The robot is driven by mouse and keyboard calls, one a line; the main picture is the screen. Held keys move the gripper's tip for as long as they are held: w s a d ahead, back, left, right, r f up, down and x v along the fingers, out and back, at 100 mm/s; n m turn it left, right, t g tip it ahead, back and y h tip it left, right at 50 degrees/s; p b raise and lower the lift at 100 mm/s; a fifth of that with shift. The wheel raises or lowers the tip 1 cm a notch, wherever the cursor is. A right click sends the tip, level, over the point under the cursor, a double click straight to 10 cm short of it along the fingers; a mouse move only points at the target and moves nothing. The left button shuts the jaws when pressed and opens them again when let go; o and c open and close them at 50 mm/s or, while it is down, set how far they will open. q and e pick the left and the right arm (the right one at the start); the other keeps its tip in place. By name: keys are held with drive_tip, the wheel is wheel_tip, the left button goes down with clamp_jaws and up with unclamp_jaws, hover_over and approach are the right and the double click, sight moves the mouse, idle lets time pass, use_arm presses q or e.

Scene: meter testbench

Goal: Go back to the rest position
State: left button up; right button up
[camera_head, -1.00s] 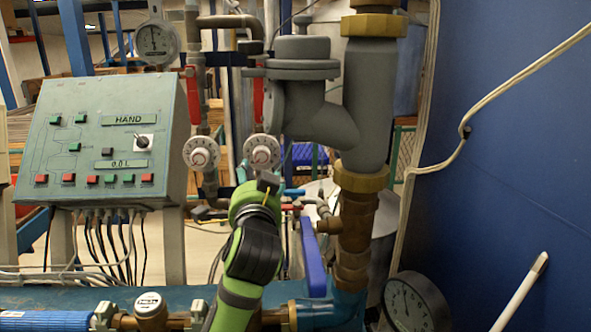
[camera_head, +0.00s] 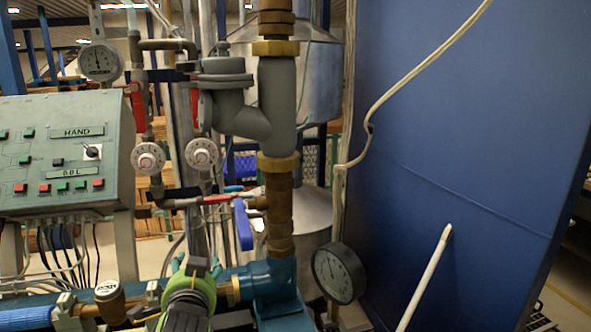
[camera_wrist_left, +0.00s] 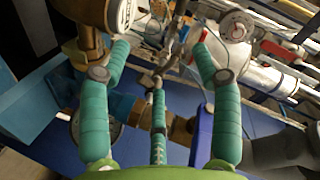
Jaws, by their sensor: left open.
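My left gripper (camera_head: 197,266) is low in the head view, at the end of a green and black arm, with teal fingertips pointing up in front of the blue pipe. In the wrist view, the teal fingers (camera_wrist_left: 160,60) are spread apart with nothing between them. A blue valve handle (camera_head: 243,225) hangs on the brass pipe, to the right of and above the gripper; it also shows in the wrist view (camera_wrist_left: 203,133) beside the right finger. My right gripper is in neither view.
The green control panel (camera_head: 65,155) is at left. A brass meter (camera_head: 109,298) sits on the low pipe. A black gauge (camera_head: 339,273) stands right of the pipework. A blue wall (camera_head: 460,150) with a white pole (camera_head: 425,278) fills the right.

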use_arm(q)
drive_tip(key=s+f+n+g+h, duration=0.1)
drive_tip(key=s+f+g, duration=0.3)
drive_tip(key=f, duration=0.6)
drive_tip(key=s+f+n+g+h, duration=0.1)
drive_tip(key=s+f+g, duration=0.1)
drive_tip(key=s+f, duration=0.6)
drive_tip(key=s+f+n+g+h, duration=0.1)
drive_tip(key=s+f+g, duration=0.25)
drive_tip(key=s, duration=0.75)
drive_tip(key=s+f+n+g+h, duration=0.1)
drive_tip(key=s+f+n+g, duration=0.1)
drive_tip(key=s+f, duration=0.85)
drive_tip(key=f, duration=0.9)
drive_tip(key=s+f, duration=0.2)
drive_tip(key=f, duration=0.8)
drive_tip(key=s+a+f+g, duration=0.2)
drive_tip(key=s+f, duration=1.2)
drive_tip(key=s, duration=0.1)
drive_tip(key=shift+s+a+m, duration=0.2)
drive_tip(key=shift+a+m, duration=0.15)
drive_tip(key=shift+m, duration=0.05)
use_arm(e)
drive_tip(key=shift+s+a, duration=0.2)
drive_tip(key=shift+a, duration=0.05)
use_arm(q)
drive_tip(key=shift+c, duration=0.3)
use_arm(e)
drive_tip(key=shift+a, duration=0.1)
